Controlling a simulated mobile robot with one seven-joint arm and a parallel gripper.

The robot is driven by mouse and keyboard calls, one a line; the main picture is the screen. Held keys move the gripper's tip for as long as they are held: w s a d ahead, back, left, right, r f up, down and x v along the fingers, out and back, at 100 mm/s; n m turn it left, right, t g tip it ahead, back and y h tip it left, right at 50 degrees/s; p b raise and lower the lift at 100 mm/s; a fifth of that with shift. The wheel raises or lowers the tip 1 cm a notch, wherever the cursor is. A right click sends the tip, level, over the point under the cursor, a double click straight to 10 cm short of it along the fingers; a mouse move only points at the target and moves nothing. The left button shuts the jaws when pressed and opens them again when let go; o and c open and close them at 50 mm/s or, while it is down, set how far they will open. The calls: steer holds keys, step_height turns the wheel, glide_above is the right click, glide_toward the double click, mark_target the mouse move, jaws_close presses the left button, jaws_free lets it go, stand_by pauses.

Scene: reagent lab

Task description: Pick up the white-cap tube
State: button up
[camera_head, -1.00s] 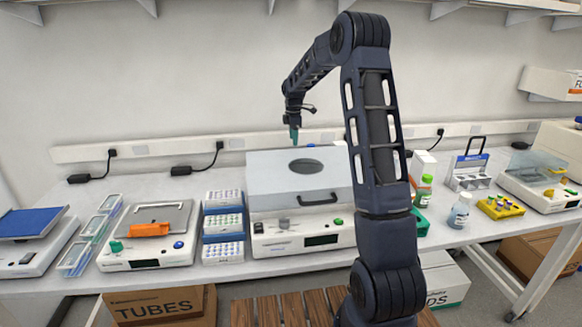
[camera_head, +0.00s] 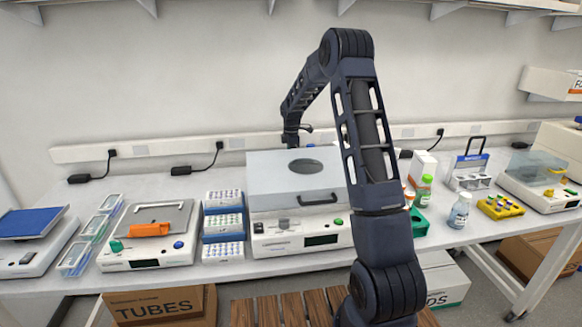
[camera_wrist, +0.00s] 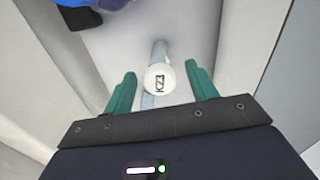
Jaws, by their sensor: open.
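The white-cap tube (camera_wrist: 159,79) shows in the wrist view as a round white cap marked "KZ3", seen from above. Parts of a pale tube or strip show behind the cap. My gripper (camera_wrist: 161,69) is open, with one teal finger on each side of the cap. I see space between the cap and both fingers.
Pale walls flank the tube in the wrist view, with a blue object (camera_wrist: 100,12) at the top.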

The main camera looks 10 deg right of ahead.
step_height(320, 180, down, 3)
steer(key=shift+a+f, duration=0.1)
steer(key=shift+f, duration=0.05)
steer(key=c, duration=1)
steer(key=shift+c, duration=0.2)
